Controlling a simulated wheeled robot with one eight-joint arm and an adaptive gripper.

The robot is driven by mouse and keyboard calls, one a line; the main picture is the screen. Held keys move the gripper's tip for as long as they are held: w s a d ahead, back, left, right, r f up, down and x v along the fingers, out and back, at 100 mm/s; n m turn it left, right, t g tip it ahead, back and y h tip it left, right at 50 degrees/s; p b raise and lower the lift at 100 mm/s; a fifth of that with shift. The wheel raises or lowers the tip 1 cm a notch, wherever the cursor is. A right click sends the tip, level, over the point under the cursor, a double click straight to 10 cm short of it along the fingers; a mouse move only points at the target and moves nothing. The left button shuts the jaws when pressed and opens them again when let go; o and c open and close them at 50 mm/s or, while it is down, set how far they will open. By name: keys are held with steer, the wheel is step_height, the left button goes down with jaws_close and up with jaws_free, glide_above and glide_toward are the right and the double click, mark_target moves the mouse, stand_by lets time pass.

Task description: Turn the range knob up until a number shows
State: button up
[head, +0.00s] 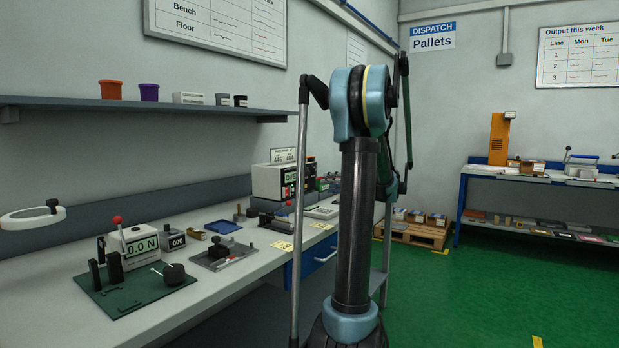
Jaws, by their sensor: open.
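A cream box-shaped meter (268,181) stands on the left bench, towards its far end. Its green display shows letters that look like "OVE", partly cut off from view, and no number can be read on it. A thin grey upright crosses in front of the meter's right part. Red and black spots show on its front, too small to tell whether one is the range knob. A paper card with small print stands on top of it. My arm fills the middle of the picture, to the right of the meter. My gripper cannot be made out.
A force gauge (136,241) reading "0.0 N" stands near a green plate (122,304) with a black knob (174,273). A grey fixture (222,255) and blue tray (223,227) lie on the bench (212,292). The green floor (500,300) at right is clear.

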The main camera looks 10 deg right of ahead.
steer(key=w+d+r+t, duration=0.1)
steer(key=w+d+t, duration=0.1)
steer(key=w+d, duration=0.3)
glide_toward(309, 173)
steer(key=x, duration=0.8)
steer(key=shift+s+a, duration=0.1)
jaws_close()
